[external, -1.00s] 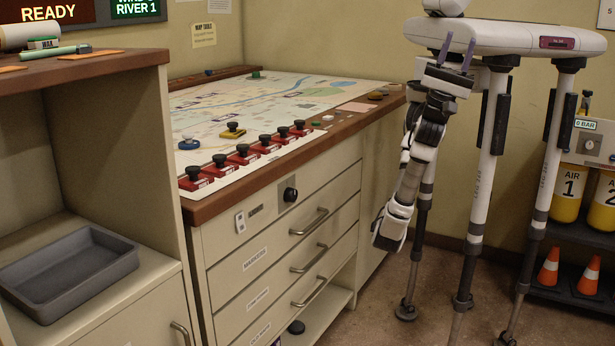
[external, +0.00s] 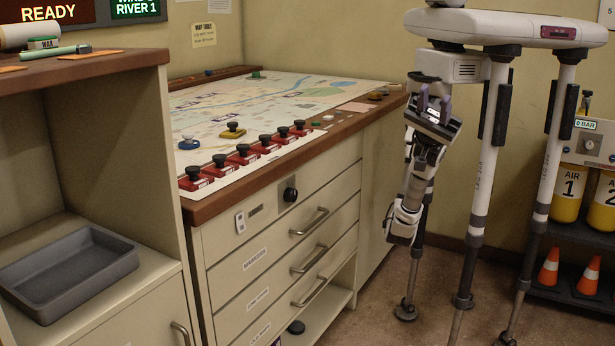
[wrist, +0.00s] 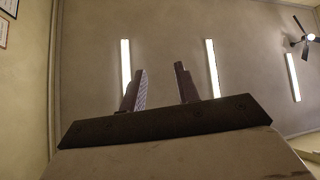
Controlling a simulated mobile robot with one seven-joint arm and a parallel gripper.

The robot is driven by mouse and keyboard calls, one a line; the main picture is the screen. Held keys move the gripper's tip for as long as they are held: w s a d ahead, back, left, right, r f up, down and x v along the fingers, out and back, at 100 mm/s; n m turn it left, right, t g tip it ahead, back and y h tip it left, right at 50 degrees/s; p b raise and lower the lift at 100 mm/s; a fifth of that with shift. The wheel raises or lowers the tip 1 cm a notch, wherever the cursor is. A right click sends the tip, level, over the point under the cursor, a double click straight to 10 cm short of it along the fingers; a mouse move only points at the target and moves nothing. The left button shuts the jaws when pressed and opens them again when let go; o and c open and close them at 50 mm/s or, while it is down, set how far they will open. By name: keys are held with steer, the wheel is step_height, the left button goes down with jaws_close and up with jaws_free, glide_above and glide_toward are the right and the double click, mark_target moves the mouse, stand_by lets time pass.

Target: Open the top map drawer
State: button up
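The cream cabinet under the map table has a stack of drawers, all shut. The top drawer (external: 255,258) has a label that seems to read "MARKERS" and a metal bar handle (external: 309,221). Above it is a front strip with a black knob (external: 290,194). My gripper (external: 435,98) is to the right of the cabinet, well away from the handle and higher than it. Its purple fingers point up. In the wrist view its fingers (wrist: 160,88) stand apart with nothing between them, facing the ceiling. The drawer and handle are not in the wrist view.
The map table (external: 205,210) has several red-based black knobs (external: 243,155) along its front edge. A shelf unit with a grey tray (external: 70,270) stands at left. Air cylinders (external: 565,195) and cones (external: 548,268) are at right. The floor before the drawers is clear.

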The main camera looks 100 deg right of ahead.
steer(key=w+a+f+m+t+h+p, duration=0.1)
steer(key=w+f+m+h, duration=0.1)
steer(key=w+f+h, duration=0.4)
steer(key=w+a+f+m+t+h+p, duration=0.1)
steer(key=w+f+h, duration=0.25)
steer(key=f, duration=0.35)
steer(key=m+g+h+p, duration=0.5)
steer(key=h+p, duration=0.1)
steer(key=h, duration=1.9)
glide_toward(317, 222)
steer(key=shift+y, duration=0.25)
steer(key=p+x, duration=0.1)
steer(key=x, duration=0.8)
steer(key=shift+s+d+r+p, duration=0.1)
steer(key=shift+d+p, duration=0.1)
steer(key=shift+p, duration=0.2)
jaws_close()
